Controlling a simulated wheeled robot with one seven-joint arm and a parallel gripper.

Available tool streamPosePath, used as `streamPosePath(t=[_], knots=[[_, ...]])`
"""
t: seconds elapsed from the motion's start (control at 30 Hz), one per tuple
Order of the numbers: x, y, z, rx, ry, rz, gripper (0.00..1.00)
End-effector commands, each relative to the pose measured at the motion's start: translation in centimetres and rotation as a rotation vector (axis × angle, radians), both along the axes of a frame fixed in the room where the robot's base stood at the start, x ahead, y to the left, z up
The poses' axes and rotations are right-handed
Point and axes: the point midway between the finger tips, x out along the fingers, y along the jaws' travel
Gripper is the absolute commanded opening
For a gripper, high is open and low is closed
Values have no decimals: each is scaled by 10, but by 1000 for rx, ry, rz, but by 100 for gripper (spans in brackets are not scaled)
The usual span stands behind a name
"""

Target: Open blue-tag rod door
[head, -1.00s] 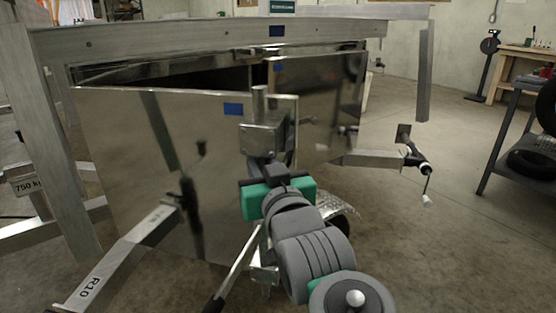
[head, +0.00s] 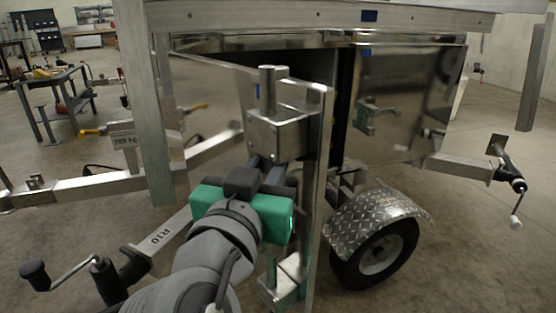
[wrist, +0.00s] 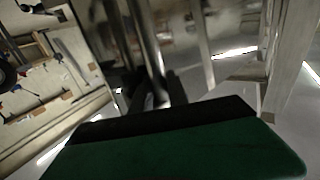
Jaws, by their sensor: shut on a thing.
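The polished metal door (head: 205,100) of the trailer stands swung outward, hinged on its left, its free edge towards me. A blue tag (head: 287,86) shows partly near its top, behind the rod. The upright rod (head: 267,90) passes through a metal box (head: 277,132) near the free edge. My gripper (head: 268,165), with a green body, is shut on the rod just below the box; the grasp itself is partly hidden. In the wrist view the dark fingers meet at the shiny rod (wrist: 153,70). A dark opening shows behind the door edge.
A second shiny door panel (head: 405,105) with a blue tag and latch stands at right. A chequer-plate mudguard (head: 375,215) and wheel (head: 378,255) lie right of the open door. Crank-handled legs stick out at left and right. Floor is open at far right.

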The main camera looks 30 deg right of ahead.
Motion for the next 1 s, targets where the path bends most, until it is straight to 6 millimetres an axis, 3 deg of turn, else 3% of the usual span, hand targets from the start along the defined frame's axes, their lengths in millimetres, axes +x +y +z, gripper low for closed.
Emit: streamPosePath(t=[0.37, 0.4, 0.63, 1.0], knots=[[0, 0, -4, 7, 4, -5, 0], [0, 0, -5, 9, 4, -5, 21], [-1, 0, -4, 7, 3, -6, 39], [-1, 5, -3, 5, 2, -2, 41]])
